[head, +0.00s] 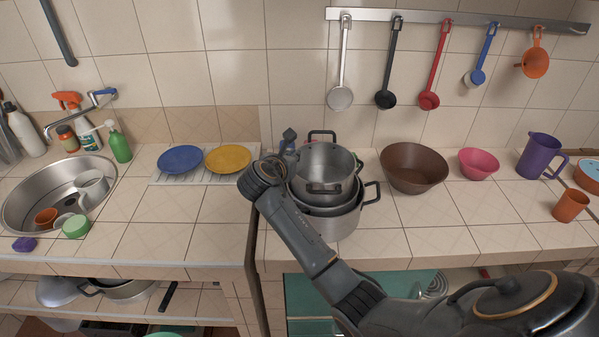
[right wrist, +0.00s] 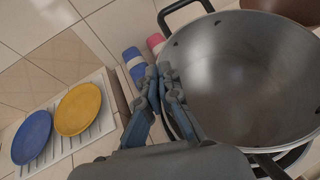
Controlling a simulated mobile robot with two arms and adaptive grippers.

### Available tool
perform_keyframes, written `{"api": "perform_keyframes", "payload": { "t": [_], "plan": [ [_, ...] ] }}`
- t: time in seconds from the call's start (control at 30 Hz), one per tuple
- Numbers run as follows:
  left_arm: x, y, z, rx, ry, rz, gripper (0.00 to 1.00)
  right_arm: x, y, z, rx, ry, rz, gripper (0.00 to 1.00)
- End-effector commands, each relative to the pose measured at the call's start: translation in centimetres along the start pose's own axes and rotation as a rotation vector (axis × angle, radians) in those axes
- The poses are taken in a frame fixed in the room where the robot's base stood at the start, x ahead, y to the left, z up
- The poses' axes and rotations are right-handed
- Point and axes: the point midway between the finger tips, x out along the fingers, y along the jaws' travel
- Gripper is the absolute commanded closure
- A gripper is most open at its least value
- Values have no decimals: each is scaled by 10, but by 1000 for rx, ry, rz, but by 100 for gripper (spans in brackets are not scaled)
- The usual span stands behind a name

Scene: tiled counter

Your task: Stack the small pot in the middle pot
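The small pot (head: 340,160) is steel with two dark handles and sits at the top of a nested stack. Its lower part is inside the middle pot (head: 346,199), which is inside a larger pot (head: 335,228). I cannot tell whether the small pot rests on the middle pot's bottom. My right gripper (head: 289,142) is at the small pot's left rim. In the right wrist view the fingers (right wrist: 161,80) are close together at the rim of the small pot (right wrist: 245,85), one seen against its inside. My left gripper is not in view.
A brown bowl (head: 413,165) and a pink bowl (head: 478,163) stand right of the pots. Blue (head: 181,159) and yellow (head: 228,158) plates lie on a rack at left. Two small shakers (right wrist: 135,66) stand behind the gripper. Utensils hang above.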

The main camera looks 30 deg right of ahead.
Motion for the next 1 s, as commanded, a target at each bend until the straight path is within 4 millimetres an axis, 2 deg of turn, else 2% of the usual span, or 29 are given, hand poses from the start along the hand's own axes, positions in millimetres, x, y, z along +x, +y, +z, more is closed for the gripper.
{"api": "perform_keyframes", "payload": {
  "t": [0.17,0.4,0.77,0.9,1.0],
  "plan": [
    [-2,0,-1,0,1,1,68,6,0,-12,0,-2,-2,100],
    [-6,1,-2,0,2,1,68,17,0,-40,-2,-2,-1,100],
    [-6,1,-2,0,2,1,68,19,0,-44,0,-3,-1,100],
    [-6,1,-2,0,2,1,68,20,0,-45,1,-1,0,72],
    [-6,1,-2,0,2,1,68,20,0,-45,1,-1,0,72]
  ]
}}
